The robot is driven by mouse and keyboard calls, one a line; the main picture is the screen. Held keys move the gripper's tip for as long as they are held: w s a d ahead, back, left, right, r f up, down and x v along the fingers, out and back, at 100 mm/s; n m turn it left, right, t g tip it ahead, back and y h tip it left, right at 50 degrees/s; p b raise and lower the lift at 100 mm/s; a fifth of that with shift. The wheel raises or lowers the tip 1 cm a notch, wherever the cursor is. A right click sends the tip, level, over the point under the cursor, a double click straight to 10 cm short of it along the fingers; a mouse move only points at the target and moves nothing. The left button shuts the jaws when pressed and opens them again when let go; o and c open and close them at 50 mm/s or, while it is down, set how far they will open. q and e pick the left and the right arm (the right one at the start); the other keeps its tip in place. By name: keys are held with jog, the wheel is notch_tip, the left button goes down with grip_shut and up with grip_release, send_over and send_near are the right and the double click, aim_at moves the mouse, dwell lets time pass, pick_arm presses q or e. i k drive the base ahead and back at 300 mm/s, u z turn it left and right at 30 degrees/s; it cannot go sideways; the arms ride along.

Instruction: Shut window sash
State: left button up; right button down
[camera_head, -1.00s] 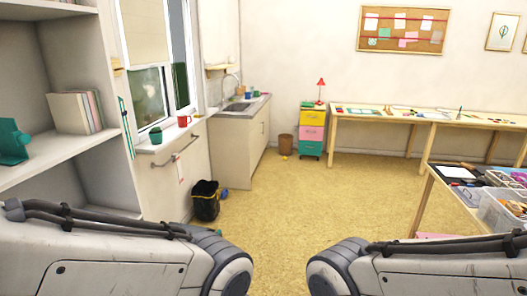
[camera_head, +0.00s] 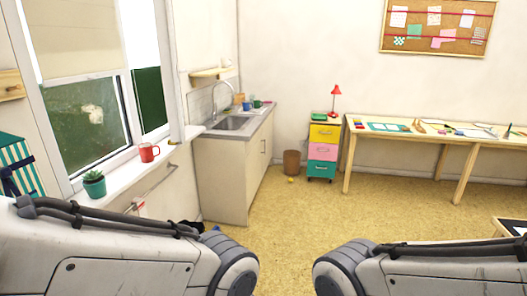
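The window (camera_head: 88,122) stands in the left wall, in a white frame. A pale blind (camera_head: 75,38) covers its upper part. The lower pane shows blurred greenery, and a dark green panel (camera_head: 150,98) shows to its right. I cannot tell from here how far the sash is raised. Parts of both my arms fill the bottom of the view. My grippers are out of view, and nothing shows what they hold.
A potted succulent (camera_head: 95,184) and a red mug (camera_head: 149,152) stand on the sill (camera_head: 122,170). A rail (camera_head: 152,186) runs below it. The sink counter (camera_head: 232,160) stands beyond. Yellowish floor (camera_head: 290,220) is open in the middle; a long table (camera_head: 430,136) lines the back wall.

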aim_at(164, 19)
jog(key=i, duration=3.3)
jog(key=u, duration=2.1)
